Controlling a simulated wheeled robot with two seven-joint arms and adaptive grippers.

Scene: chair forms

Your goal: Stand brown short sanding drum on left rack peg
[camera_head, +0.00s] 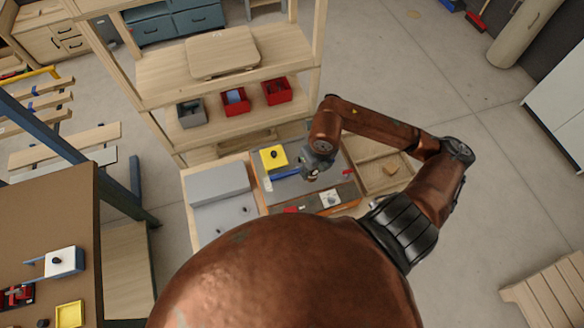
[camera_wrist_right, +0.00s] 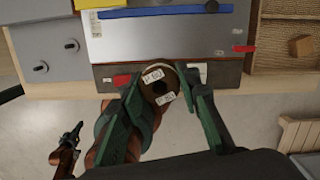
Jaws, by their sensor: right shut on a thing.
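My right gripper (camera_head: 312,174) is over the work surface right of the yellow block in the head view. In the right wrist view my right gripper (camera_wrist_right: 172,94) has its green fingers on both sides of a short brown drum (camera_wrist_right: 160,86), shut on it. The drum has a dark centre hole and pale printed labels. In the head view the drum cannot be made out. A small dark gripper on a copper arm, seemingly my left gripper (camera_wrist_right: 72,134), shows at lower left in the wrist view; its jaws are too small to read.
A yellow block (camera_head: 273,155) with a black knob and a blue bar (camera_wrist_right: 150,11) lie on the grey surface. A pale square (camera_head: 330,198) is near its front edge. A wooden tray (camera_head: 385,160) stands to the right. Shelves (camera_head: 205,120) with small bins rise behind.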

